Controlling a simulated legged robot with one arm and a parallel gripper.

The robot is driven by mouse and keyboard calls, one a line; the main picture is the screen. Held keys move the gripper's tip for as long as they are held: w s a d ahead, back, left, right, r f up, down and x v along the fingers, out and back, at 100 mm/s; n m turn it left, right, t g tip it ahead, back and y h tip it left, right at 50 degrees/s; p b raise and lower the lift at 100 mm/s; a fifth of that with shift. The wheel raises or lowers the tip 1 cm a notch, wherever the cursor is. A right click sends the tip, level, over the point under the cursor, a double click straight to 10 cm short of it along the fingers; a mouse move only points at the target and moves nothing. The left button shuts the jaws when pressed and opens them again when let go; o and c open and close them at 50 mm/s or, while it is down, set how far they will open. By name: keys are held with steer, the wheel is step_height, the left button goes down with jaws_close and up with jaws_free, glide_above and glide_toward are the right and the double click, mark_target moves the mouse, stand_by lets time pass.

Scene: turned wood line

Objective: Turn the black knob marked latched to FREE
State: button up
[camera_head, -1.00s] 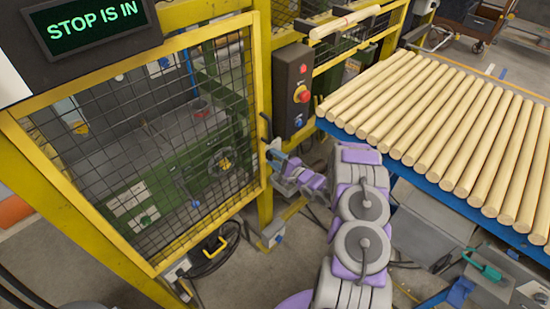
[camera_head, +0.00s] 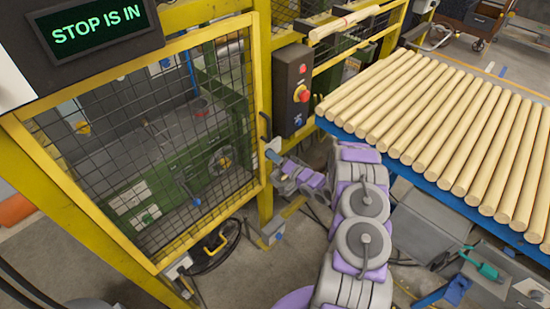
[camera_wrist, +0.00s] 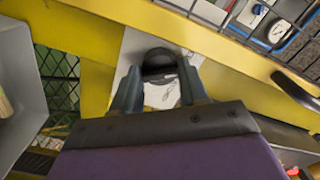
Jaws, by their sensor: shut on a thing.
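The black knob (camera_wrist: 157,62) sits on a pale plate (camera_wrist: 134,43) on a yellow post in the wrist view. My gripper (camera_wrist: 159,82) is shut on it, with one finger on each side. The fingers and wrist body cover the lower part of the plate, and no marking on it can be read. In the head view my gripper (camera_head: 274,158) is at the yellow post by the mesh door's right edge. The knob itself is hidden there.
The yellow-framed mesh door (camera_head: 150,258) stands left of my gripper, with a dark handle (camera_head: 266,127). A dark control box (camera_head: 293,90) with a red button is above right. A blue-edged table (camera_head: 400,168) of wooden rods is to the right. A sign (camera_head: 98,27) reads "STOP IS IN".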

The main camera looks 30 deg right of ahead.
steer(key=shift+s+f+n, duration=0.15)
steer(key=shift+f+n, duration=0.15)
steer(key=shift+n, duration=0.3)
steer(key=o, duration=0.8)
steer(key=shift+o, duration=1.3)
steer(key=shift+d, duration=0.1)
steer(key=shift+r, duration=0.15)
